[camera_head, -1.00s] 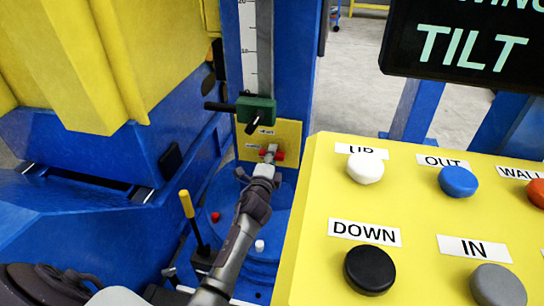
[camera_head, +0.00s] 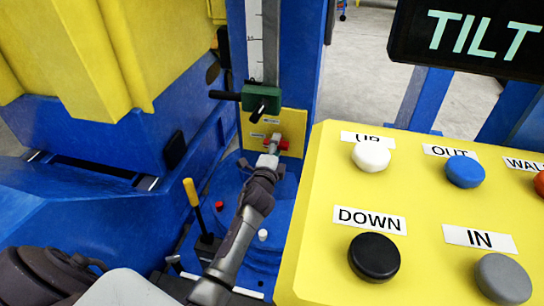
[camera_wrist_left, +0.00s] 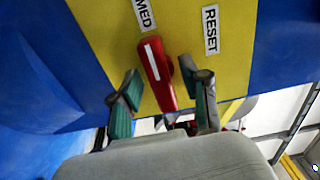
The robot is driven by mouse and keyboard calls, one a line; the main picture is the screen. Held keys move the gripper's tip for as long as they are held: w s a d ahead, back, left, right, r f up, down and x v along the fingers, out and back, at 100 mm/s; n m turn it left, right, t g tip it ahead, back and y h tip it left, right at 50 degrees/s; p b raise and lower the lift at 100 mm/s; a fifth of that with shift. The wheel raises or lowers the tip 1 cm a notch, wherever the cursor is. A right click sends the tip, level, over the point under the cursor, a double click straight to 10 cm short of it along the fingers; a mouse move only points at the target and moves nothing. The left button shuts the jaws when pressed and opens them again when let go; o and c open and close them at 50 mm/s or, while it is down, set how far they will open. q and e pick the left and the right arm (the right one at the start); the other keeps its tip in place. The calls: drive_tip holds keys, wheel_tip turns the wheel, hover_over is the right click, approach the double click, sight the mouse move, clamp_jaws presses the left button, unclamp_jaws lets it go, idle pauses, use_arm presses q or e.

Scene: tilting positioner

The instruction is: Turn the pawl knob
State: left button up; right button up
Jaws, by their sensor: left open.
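The red pawl knob (camera_wrist_left: 157,74) with a white stripe stands on a yellow plate (camera_wrist_left: 110,30) in the left wrist view. Its stripe leans slightly, with the upper end toward the label ending in "MED" and the RESET label to its right. In the head view the knob (camera_head: 284,144) shows small and partly hidden behind my gripper. My left gripper (camera_head: 270,158) reaches it from below. In the wrist view the open gripper (camera_wrist_left: 163,85) has one green-padded finger on each side of the knob, with a visible gap on the left; contact on the right is unclear.
A yellow button panel (camera_head: 320,215) stands close on the right of my left arm. A green block with black handles (camera_head: 262,98) sits on the blue column above the plate. A yellow-topped lever (camera_head: 190,192) stands left of the arm.

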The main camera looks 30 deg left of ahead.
use_arm(q)
drive_tip(key=v, duration=1.1)
drive_tip(key=shift+s, duration=0.2)
